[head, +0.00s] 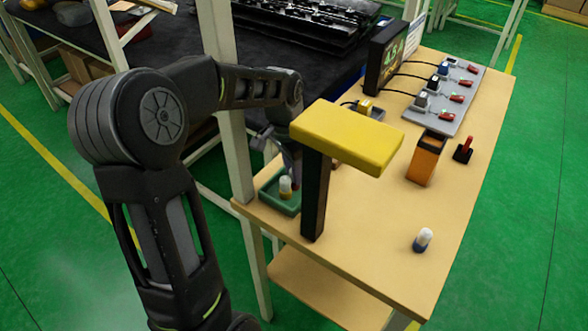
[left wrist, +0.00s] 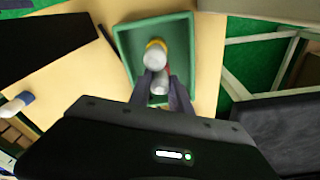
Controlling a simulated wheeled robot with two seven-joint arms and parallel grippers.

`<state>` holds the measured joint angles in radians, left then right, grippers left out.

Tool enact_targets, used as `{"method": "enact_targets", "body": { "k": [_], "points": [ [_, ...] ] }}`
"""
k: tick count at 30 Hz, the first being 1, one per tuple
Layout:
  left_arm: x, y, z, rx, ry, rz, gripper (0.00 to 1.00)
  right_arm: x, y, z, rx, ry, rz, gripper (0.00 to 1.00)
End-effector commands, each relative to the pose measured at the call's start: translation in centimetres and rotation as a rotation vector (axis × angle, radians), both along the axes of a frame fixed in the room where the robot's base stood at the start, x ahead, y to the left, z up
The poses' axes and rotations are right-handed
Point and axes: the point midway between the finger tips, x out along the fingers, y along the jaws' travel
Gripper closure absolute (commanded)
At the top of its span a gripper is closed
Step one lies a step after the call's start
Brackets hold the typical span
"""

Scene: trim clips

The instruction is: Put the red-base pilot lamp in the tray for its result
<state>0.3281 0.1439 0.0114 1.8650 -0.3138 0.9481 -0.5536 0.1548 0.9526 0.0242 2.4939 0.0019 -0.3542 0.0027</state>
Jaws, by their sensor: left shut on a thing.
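A green tray (head: 277,203) sits at the left end of the table, and it also shows in the left wrist view (left wrist: 127,62). In it stands a white-domed lamp with a yellow base (left wrist: 155,50), also seen in the head view (head: 285,187). My left gripper (head: 293,178) is at the tray, partly hidden behind the yellow-topped stand. In the left wrist view its fingers (left wrist: 160,92) are shut on a second white-domed lamp (left wrist: 159,86), over the tray and close beside the yellow-base lamp. A little red shows by the held lamp; its base is mostly hidden. My right gripper is out of view.
A stand with a yellow top (head: 345,137) and dark post rises right beside the tray. A blue-base lamp (head: 422,241) stands near the front edge. An orange box (head: 427,160), a red-handled black piece (head: 464,149), a grey switch panel (head: 445,100) and a display (head: 386,58) stand farther back.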

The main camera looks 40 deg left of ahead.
Motion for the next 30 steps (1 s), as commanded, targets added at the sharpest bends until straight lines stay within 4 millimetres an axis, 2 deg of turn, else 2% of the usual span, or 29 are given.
{"method": "enact_targets", "body": {
  "k": [1, 2, 9, 17, 22, 26, 30],
  "points": [
    [0.0, 0.0, -0.3, 0.000, 0.000, 0.000, 1.00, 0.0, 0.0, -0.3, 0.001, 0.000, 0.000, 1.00],
    [0.0, 0.0, -0.2, 0.000, 0.000, 0.000, 0.74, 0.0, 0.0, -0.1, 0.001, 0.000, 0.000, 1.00],
    [0.0, 0.0, -0.2, -0.001, 0.000, 0.000, 0.54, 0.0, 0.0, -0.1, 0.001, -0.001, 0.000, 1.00],
    [0.0, 0.0, -0.1, 0.000, 0.000, 0.000, 0.54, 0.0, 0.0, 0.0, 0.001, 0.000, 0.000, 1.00],
    [0.0, 0.0, 0.9, 0.001, -0.001, 0.000, 0.54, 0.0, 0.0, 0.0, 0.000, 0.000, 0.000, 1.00],
    [-0.2, 0.1, 2.8, 0.001, -0.004, 0.000, 0.54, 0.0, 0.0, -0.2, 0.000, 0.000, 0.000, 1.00],
    [-0.5, 0.2, 5.6, 0.001, -0.006, -0.001, 0.54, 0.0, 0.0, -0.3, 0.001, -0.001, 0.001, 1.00]
  ]
}}
